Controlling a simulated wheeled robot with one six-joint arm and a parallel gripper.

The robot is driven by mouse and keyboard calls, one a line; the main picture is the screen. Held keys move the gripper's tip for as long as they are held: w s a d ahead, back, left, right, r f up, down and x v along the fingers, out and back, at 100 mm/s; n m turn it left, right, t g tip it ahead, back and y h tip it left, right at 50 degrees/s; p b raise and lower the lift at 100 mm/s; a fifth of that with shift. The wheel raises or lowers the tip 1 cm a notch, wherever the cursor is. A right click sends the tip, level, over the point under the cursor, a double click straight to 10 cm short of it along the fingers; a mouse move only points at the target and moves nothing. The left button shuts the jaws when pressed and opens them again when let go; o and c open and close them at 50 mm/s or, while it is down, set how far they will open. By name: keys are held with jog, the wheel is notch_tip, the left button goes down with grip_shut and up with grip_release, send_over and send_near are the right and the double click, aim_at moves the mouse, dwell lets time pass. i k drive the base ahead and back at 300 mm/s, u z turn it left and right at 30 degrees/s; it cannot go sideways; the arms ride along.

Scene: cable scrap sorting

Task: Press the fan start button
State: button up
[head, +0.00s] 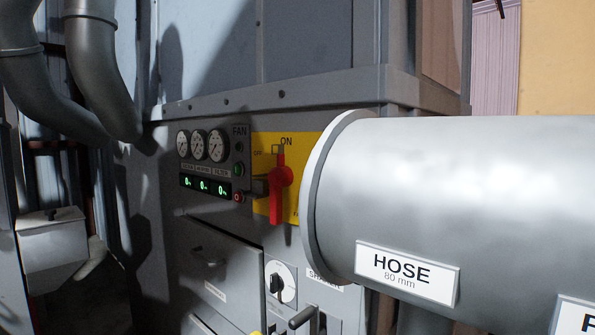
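The fan control panel (210,155) is on the grey machine front, left of centre in the head view. Under its FAN label is a small dark round part (239,147). Below that is a green round button (238,170), and lower still a red round button (238,197). None of the buttons' own markings can be read, so I cannot tell for sure which is start; the green one is unobstructed. My gripper is not in view.
A red rotary handle (279,188) on a yellow plate (262,146) points up toward ON. A large grey cylinder labelled HOSE 80 mm (440,190) fills the right side, close in front. Three gauges (199,145) and green displays (205,187) sit left of the buttons.

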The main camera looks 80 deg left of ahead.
aim_at(237, 167)
jog(key=u, duration=2.75)
